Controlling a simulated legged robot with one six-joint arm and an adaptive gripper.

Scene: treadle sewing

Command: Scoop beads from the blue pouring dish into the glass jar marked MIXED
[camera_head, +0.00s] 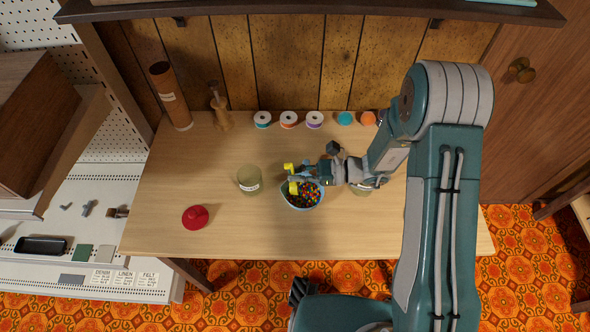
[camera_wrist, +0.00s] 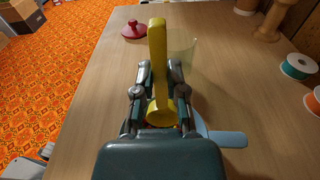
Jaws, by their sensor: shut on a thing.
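My gripper (camera_head: 299,178) is shut on a yellow scoop (camera_head: 293,188), over the blue pouring dish (camera_head: 301,208). The dish holds many small multicoloured beads (camera_head: 307,196). The scoop's lower end is at or just above the beads; I cannot tell if it touches them or holds any. In the wrist view the yellow scoop (camera_wrist: 158,50) stands between my fingers (camera_wrist: 159,78), its rounded end low, and the dish's blue handle (camera_wrist: 228,139) shows to the right. A glass jar (camera_head: 249,178) with a white label stands left of the dish; its lettering is too small to read.
A red knobbed lid (camera_head: 195,217) lies at the table's front left. Ribbon spools (camera_head: 288,120) line the back edge, beside a brown wooden stand (camera_head: 219,112) and a tall tube (camera_head: 169,95). Another jar (camera_head: 362,189) is partly hidden by my arm. The table's left middle is clear.

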